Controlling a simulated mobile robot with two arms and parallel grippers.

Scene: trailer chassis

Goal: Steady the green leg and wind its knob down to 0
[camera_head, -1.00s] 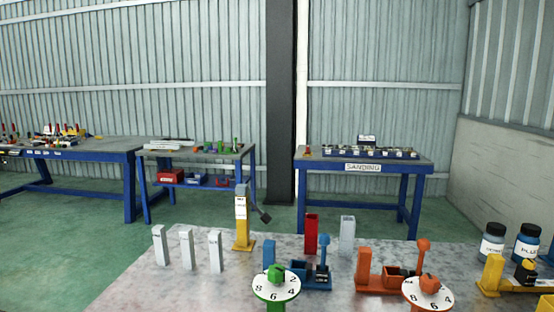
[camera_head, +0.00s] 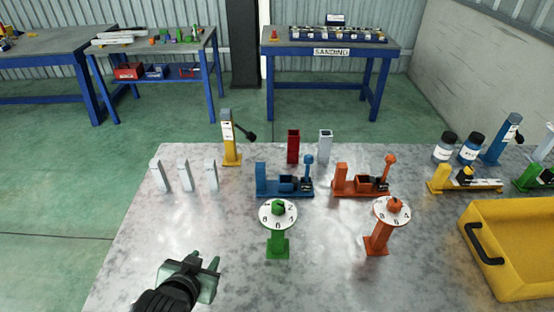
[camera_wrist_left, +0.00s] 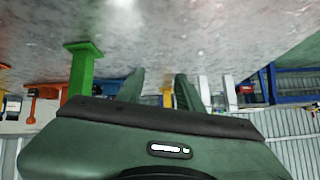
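The green leg (camera_head: 277,243) stands upright on the grey table, with a white numbered dial (camera_head: 278,220) and a green knob (camera_head: 278,207) on top. Digits show around the dial, but the knob's setting is too small to read. My left gripper (camera_head: 204,260) is open and empty, to the left of the green leg and apart from it. In the left wrist view, which looks upside down, its two fingers (camera_wrist_left: 159,88) stand apart with the green leg (camera_wrist_left: 83,70) off to the left. My right gripper is not in view.
An orange leg (camera_head: 377,243) with a similar dial stands right of the green one. Blue (camera_head: 270,188) and orange (camera_head: 350,187) fixtures stand behind them, white posts (camera_head: 185,176) at the back left. A yellow bin (camera_head: 510,282) is at right. The table's front left is mostly clear.

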